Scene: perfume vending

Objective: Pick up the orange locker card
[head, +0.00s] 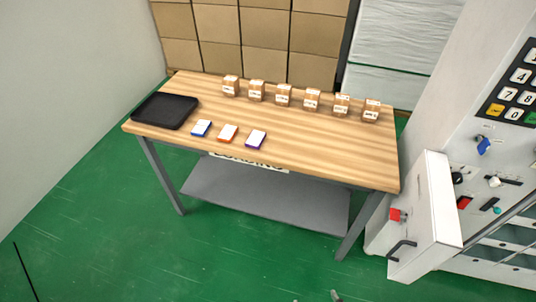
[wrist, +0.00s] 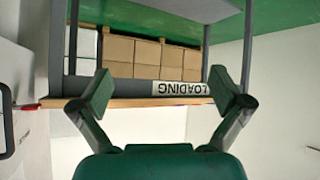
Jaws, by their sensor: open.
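The orange locker card (head: 227,133) lies on the wooden table (head: 300,152) near its front edge, between a blue card (head: 201,128) and a purple card (head: 256,139). Its top looks white with an orange edge. My gripper (wrist: 165,92) is open and empty in the wrist view, with its two finger pads wide apart. It faces the table's front edge and the LOADING sign (wrist: 181,88), which appear upside down. In the head view only a small grey tip of what may be my gripper shows at the bottom edge.
A black tray (head: 165,111) sits at the table's left end. Several small boxes (head: 283,95) stand in a row along the back. A white machine with an open door (head: 428,220) and keypad stands to the right. Green floor in front is clear.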

